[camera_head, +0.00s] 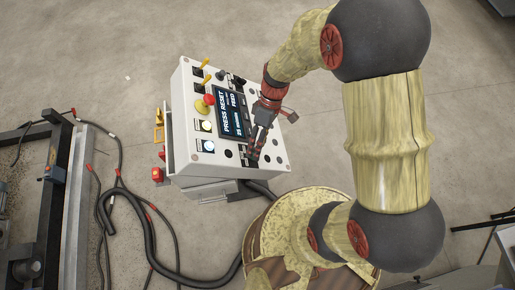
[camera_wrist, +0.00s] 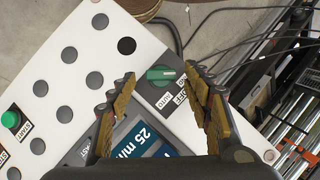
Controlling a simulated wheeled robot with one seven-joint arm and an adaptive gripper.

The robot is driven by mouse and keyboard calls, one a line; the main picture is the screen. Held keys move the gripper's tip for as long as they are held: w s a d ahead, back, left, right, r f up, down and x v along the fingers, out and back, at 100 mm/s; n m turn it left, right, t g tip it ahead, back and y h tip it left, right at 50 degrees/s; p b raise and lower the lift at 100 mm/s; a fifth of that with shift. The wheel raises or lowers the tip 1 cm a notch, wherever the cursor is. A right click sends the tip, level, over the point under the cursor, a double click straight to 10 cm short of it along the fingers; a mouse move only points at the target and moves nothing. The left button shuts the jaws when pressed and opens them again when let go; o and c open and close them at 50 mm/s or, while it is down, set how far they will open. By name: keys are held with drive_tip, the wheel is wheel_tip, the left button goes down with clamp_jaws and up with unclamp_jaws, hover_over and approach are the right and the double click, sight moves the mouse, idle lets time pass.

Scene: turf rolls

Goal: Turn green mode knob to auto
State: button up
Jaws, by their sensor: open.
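The green mode knob (camera_wrist: 161,75) sits on the white control panel (camera_wrist: 68,22) in the wrist view, its handle lying roughly crosswise in the picture. Whether the fingertips are level with the knob is unclear. In the head view my gripper (camera_head: 253,152) is over the lower right of the panel, and it hides the knob there.
A green START button (camera_wrist: 10,119) shows in the wrist view. Black cables (camera_head: 120,185) lie on the floor left of the box.

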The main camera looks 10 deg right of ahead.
drive_tip(key=shift+x, duration=0.9)
drive_tip(key=c, duration=0.3)
drive_tip(key=c, duration=0.7)
drive_tip(key=shift+c, duration=0.8)
